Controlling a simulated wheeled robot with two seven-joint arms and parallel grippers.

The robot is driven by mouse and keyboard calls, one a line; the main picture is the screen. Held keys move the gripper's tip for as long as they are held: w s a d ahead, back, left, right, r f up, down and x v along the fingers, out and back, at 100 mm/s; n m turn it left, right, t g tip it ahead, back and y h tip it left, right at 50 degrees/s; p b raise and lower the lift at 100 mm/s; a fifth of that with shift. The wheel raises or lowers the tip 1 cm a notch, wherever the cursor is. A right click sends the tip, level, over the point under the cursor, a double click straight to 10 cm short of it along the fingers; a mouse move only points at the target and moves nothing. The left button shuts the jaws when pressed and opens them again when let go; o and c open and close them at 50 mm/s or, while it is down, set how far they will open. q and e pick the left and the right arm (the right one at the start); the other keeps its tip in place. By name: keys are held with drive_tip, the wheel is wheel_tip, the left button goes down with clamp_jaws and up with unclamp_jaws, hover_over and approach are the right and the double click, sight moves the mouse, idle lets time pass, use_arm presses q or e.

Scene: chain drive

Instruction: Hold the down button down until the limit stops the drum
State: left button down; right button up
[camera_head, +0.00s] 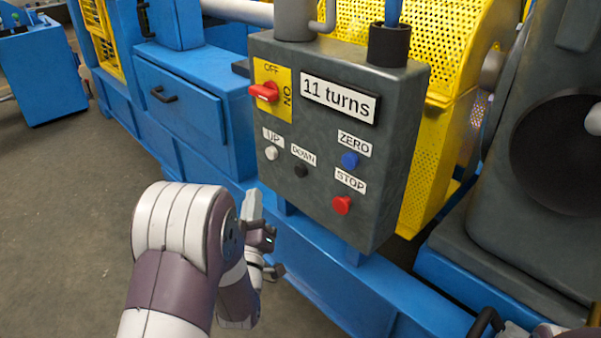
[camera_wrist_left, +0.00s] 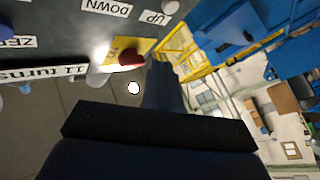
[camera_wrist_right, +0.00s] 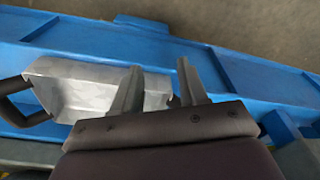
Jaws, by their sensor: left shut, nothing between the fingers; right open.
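The grey control box (camera_head: 335,140) faces me in the head view. Its black down button (camera_head: 301,170) sits below the DOWN label and is uncovered. The display (camera_head: 338,98) reads "11 turns". My left gripper (camera_head: 254,203) is shut and empty, to the left of and below the down button, apart from it. In the left wrist view, my left fingers (camera_wrist_left: 160,78) are together and the panel appears upside down, with the DOWN label (camera_wrist_left: 107,7) at the top edge. My right gripper (camera_wrist_right: 155,88) is open over blue framework, away from the box.
The white up button (camera_head: 271,153), blue zero button (camera_head: 349,159) and red stop button (camera_head: 341,205) surround the down button. A red switch (camera_head: 264,92) is above. Yellow mesh guarding (camera_head: 440,45) stands behind. A metal block (camera_wrist_right: 90,90) lies near my right fingers.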

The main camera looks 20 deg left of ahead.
sight(301, 171)
use_arm(q)
drive_tip(key=w+d+b, duration=0.1)
drive_tip(key=w+d, duration=0.2)
drive_tip(key=w, duration=0.5)
drive_tip(key=shift+d, duration=0.15)
drive_tip(key=shift+w, duration=0.2)
idle(1.8)
drive_tip(key=shift+w+d, duration=0.15)
drive_tip(key=shift+w, duration=0.15)
drive_tip(key=shift+w+d, duration=0.2)
drive_tip(key=shift+w, duration=0.25)
idle(4.3)
